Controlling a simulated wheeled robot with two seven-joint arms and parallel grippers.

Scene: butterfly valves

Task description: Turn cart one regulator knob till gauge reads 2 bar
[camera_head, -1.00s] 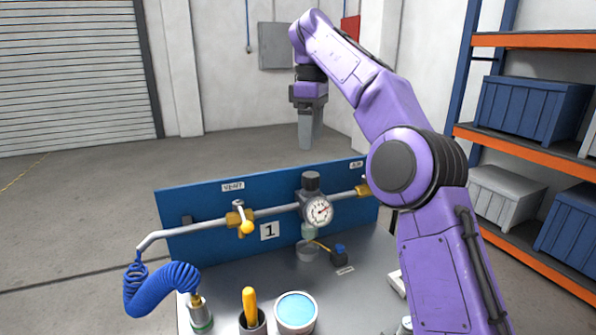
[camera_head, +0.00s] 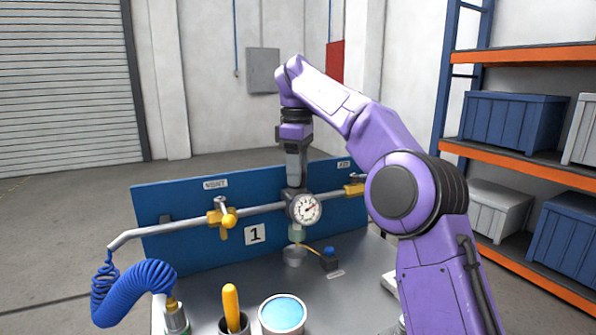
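The cart's regulator (camera_head: 291,203) sits on a grey pipe in front of a blue panel marked 1. Its round white gauge (camera_head: 307,208) faces me; the needle slants up to the right, but the numbers are too small to read. My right gripper (camera_head: 296,182) points straight down over the regulator's top. Its grey fingers overlap the dark knob, which is mostly hidden behind them. I cannot tell whether the fingers touch or grip the knob. My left gripper is not in view.
A yellow valve handle (camera_head: 228,219) is on the pipe to the left. A coiled blue hose (camera_head: 130,291), a yellow-handled tool (camera_head: 232,307) and a tin with a light-blue top (camera_head: 283,314) are near the cart's front. Orange-beamed shelving (camera_head: 520,165) with bins stands at the right.

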